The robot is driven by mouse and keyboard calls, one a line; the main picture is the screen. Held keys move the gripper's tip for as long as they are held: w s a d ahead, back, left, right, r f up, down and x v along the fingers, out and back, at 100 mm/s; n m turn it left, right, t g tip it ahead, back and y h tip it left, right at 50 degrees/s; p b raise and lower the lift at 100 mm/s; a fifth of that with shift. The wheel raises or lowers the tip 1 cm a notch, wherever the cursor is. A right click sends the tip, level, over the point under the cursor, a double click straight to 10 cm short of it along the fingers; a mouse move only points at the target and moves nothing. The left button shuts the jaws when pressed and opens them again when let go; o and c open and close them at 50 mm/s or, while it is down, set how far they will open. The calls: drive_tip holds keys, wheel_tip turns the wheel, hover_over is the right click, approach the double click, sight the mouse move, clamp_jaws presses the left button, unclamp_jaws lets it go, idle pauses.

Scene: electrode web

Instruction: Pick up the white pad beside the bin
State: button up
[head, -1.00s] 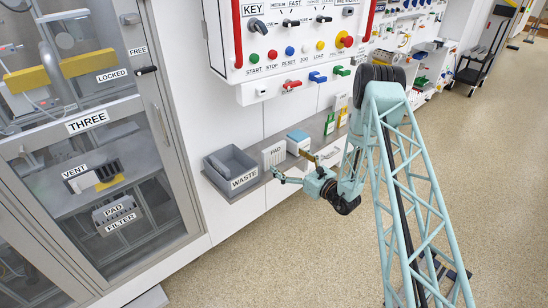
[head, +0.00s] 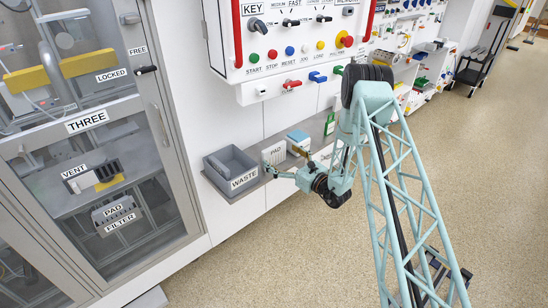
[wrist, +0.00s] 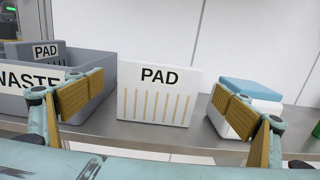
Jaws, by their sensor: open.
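The white pad (wrist: 156,93) stands upright on the grey shelf in the wrist view, labelled PAD, with a row of tan vertical strips on its lower face. It also shows in the head view (head: 274,153), partly behind my gripper. The grey bin (wrist: 96,48), labelled WASTE, is to its left; it also shows in the head view (head: 231,165). My gripper (wrist: 160,108) is open, with one tan-padded finger on each side of the pad in the picture. Nothing is between the fingers that I can see being gripped.
A white box with a blue top (wrist: 248,98) stands just right of the pad, partly behind the right finger. Another grey piece labelled PAD (wrist: 38,48) shows inside or behind the bin. The shelf (wrist: 150,132) is narrow, with a white wall behind it.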

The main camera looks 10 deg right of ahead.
sight(276, 152)
drive_tip(key=shift+x, duration=1.95)
drive_tip(key=shift+a, duration=0.1)
drive_tip(key=c, duration=0.9)
